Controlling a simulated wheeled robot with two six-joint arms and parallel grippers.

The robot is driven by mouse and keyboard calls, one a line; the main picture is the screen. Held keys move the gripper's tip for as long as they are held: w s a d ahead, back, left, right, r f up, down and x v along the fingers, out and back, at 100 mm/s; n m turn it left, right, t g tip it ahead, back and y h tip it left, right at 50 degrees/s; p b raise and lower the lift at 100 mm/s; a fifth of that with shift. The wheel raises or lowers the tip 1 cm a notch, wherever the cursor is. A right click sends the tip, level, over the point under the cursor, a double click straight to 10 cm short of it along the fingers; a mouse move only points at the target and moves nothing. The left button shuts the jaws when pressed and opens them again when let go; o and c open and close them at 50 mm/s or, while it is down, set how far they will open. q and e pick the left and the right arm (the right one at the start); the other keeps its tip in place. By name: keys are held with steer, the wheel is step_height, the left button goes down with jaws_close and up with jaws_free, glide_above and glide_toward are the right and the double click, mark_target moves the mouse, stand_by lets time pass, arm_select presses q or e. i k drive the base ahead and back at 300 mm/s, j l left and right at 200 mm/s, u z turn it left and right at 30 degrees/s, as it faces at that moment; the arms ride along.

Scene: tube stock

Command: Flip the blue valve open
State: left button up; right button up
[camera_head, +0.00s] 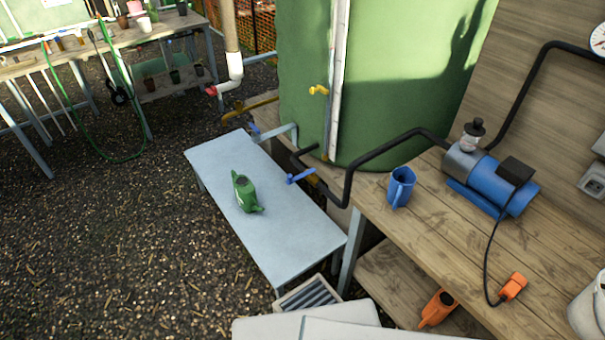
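A blue valve lever (300,176) sits on a brass valve body at the foot of the green tank (400,100), just beyond the far edge of the grey table. The lever looks crosswise to the dark pipe it sits on. A second, smaller blue handle (254,128) shows further back, left of the tank, near a yellow-brown pipe; which of the two is meant cannot be told. Neither of my grippers is in view.
A wooden bench (450,235) at right holds a blue jug (401,187) and a blue pump (490,180). A black pipe (375,153) bends near the lever. Gravel at left is open.

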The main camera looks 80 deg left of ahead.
mark_target(290, 179)
steer(key=u, duration=2.8)
